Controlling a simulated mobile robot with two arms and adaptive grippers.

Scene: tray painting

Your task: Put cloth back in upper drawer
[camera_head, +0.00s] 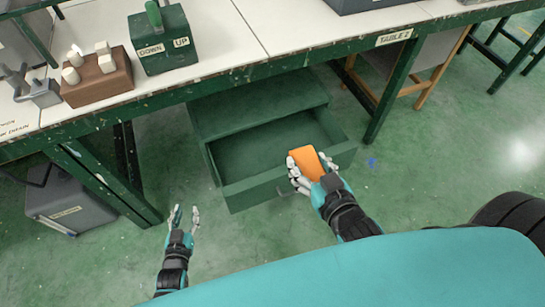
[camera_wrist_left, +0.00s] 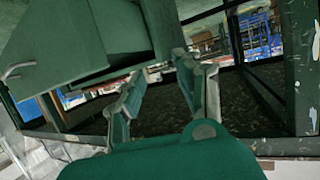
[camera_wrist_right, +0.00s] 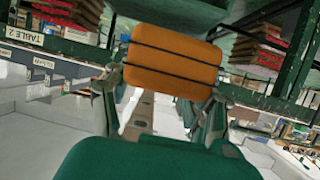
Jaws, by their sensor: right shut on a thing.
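The orange folded cloth (camera_head: 307,161) is gripped by my right gripper (camera_head: 314,172) at the front right edge of an open green drawer (camera_head: 250,186). The cloth also fills the space between the fingers in the right wrist view (camera_wrist_right: 173,62), with dark bands across it. The drawer hangs under the table and is pulled out; its inside looks empty. My left gripper (camera_head: 183,217) is open and empty, in front of the drawer and left of it. The left wrist view shows its spread fingers (camera_wrist_left: 160,95) with nothing between them, and the drawer's side and handle (camera_wrist_left: 20,70).
The white-topped table (camera_head: 225,40) stands above the drawer, with a green DOWN/UP box (camera_head: 160,45) and a brown block with white pegs (camera_head: 97,78) on it. A table leg (camera_head: 390,90) is right of the drawer. A grey bin (camera_head: 70,200) stands at left. The floor in front is clear.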

